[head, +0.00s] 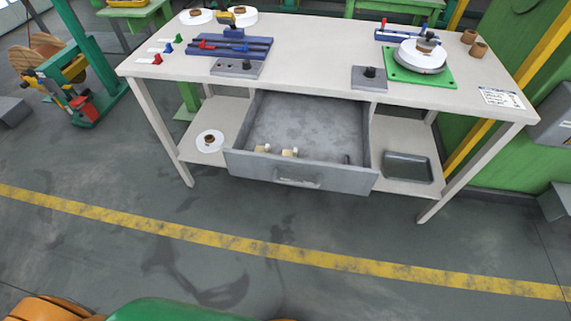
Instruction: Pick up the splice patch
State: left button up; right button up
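No item is clearly recognizable as the splice patch. Two small cream pieces lie at the front of the open grey drawer (300,125), a left piece (262,148) and a right piece (289,152). They are too small to identify. Thin white strips, one of them a front strip (144,61), lie at the table's left end beside small red, blue and green pieces. I cannot tell whether either kind is the patch. Neither of my grippers is in view.
The white workbench (310,65) carries a blue fixture (250,46), grey blocks, white rolls and a green plate (437,80) with a round reel. Its lower shelf holds a white roll (210,140) and a grey tray (407,167). The floor in front is clear.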

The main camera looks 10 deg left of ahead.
aim_at(266, 149)
jog(key=i+j+z, duration=0.1)
jog(key=j+z, duration=0.25)
jog(key=j, duration=0.2)
jog(key=j+z, duration=0.35)
jog(key=j, duration=0.15)
jog(key=j+z, duration=0.35)
jog(key=j, duration=0.2)
jog(key=k+j+z, duration=0.15)
jog(key=j+z, duration=0.15)
jog(key=j, duration=0.2)
jog(key=k+j+z, duration=0.15)
jog(key=j+z, duration=0.2)
jog(key=j, duration=0.15)
